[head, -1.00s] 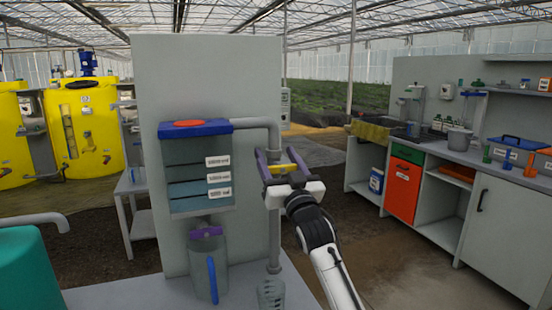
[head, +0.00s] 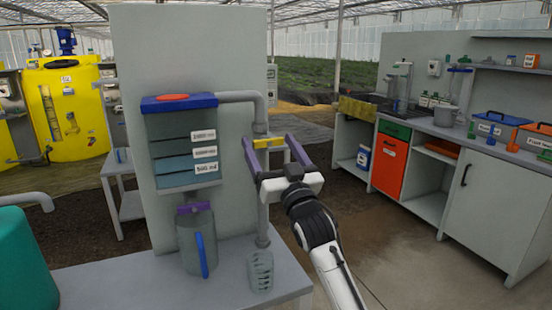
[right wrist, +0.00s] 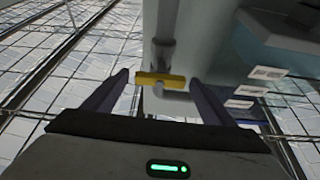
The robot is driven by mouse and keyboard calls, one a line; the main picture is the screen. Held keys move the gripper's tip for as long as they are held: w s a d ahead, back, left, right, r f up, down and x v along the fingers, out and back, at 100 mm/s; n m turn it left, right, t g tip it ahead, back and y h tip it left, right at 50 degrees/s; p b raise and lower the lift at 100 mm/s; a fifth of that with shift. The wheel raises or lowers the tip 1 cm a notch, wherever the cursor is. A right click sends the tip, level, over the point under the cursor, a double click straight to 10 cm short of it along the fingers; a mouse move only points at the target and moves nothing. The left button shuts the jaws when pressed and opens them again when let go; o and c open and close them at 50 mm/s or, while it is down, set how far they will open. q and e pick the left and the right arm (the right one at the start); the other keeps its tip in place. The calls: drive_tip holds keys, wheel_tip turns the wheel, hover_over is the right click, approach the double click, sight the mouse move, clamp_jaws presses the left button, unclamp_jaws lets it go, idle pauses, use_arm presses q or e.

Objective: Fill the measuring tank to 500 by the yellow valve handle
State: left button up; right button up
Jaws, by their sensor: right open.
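The yellow valve handle (head: 268,142) sits crosswise on the grey pipe (head: 236,97) to the right of the measuring tank. My right gripper (head: 269,141) is open, with its purple fingers spread on either side of the handle. In the right wrist view the yellow handle (right wrist: 160,79) lies between the fingertips (right wrist: 161,77), with a gap on each side. The measuring tank (head: 168,132) has a blue top and several marks, the lowest labelled 500 ml. Its liquid level is hard to tell. My left gripper is not in view.
A purple handle (head: 193,208) sits under the tank, above a clear jug (head: 188,246) with a blue grip. A clear ribbed cup (head: 261,272) stands under the pipe on the grey bench (head: 222,285). A grey panel (head: 190,50) stands behind the tank.

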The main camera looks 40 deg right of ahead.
sight(264, 136)
drive_tip(key=v, duration=0.4)
drive_tip(key=shift+s+a+f, duration=0.1)
drive_tip(key=shift+s+f, duration=0.05)
drive_tip(key=shift+s, duration=0.15)
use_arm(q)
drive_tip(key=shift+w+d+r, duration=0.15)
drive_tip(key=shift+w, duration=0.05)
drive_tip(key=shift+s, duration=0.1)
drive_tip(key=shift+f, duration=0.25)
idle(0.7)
use_arm(e)
drive_tip(key=b, duration=0.4)
drive_tip(key=shift+w+f+n+b, duration=0.15)
drive_tip(key=shift+f+n+b, duration=0.15)
drive_tip(key=shift+n, duration=0.1)
drive_tip(key=p+x, duration=0.1)
drive_tip(key=x, duration=0.9)
drive_tip(key=shift+r, duration=0.2)
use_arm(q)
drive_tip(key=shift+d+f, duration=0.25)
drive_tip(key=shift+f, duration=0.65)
